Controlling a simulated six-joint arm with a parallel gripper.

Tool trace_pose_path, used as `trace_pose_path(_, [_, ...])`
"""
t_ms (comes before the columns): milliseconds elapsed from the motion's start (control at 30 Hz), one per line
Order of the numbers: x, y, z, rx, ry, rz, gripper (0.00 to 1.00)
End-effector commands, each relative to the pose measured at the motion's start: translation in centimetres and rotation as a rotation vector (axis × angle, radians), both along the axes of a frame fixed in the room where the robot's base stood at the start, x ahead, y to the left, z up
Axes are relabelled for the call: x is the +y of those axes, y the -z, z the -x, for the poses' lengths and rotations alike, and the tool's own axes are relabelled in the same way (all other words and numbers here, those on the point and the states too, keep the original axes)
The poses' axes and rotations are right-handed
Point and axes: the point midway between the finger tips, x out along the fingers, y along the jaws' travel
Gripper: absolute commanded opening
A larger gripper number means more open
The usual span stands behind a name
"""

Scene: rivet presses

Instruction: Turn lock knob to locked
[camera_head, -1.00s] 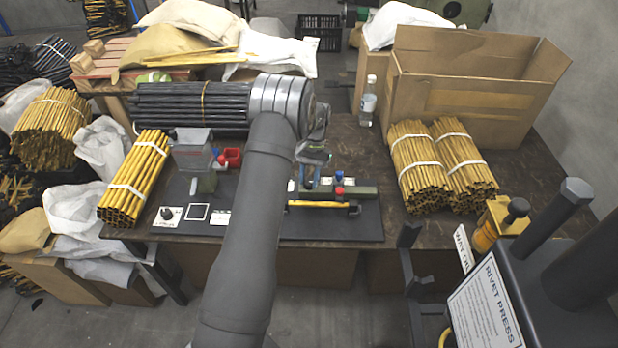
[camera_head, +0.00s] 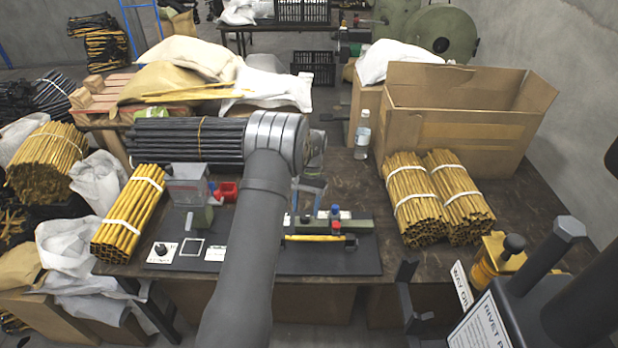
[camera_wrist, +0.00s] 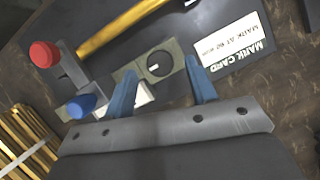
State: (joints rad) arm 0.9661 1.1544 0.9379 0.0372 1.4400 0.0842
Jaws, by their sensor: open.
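A round black knob with a pale line (camera_wrist: 159,64) sits on an olive-green plate (camera_wrist: 178,82) in the wrist view. I take it to be the lock knob. My gripper (camera_wrist: 160,66) is open, its two blue fingers pointing towards the knob, one tip on each side of it in the picture. Whether they touch it I cannot tell. In the head view my gripper (camera_head: 308,189) hangs over the fixture on the dark mat, and my arm hides part of it. The knob cannot be made out there.
A yellow tube (camera_wrist: 122,25) and a mark card (camera_wrist: 232,45) lie near the plate. Yellow tube bundles (camera_head: 425,200) and a cardboard box (camera_head: 455,125) stand to the right.

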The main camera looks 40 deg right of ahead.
Motion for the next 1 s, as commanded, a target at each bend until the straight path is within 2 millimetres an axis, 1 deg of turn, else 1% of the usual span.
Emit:
trace_pose_path(33, [-0.4, -1.1, -0.2, -0.002, 0.000, 0.003, 0.52])
trace_pose_path(300, [-2.7, -7.2, -1.5, -0.003, 0.000, 0.004, 0.52])
trace_pose_path(400, [-3.5, -9.4, -1.9, -0.003, 0.001, 0.004, 0.52])
trace_pose_path(533, [-4.3, -11.8, -2.4, -0.002, 0.001, 0.004, 0.52])
trace_pose_path(733, [-4.9, -13.6, -2.7, -0.001, 0.001, 0.002, 0.52])
trace_pose_path(1000, [-5.1, -14.0, -2.8, 0.000, 0.001, 0.001, 0.52])
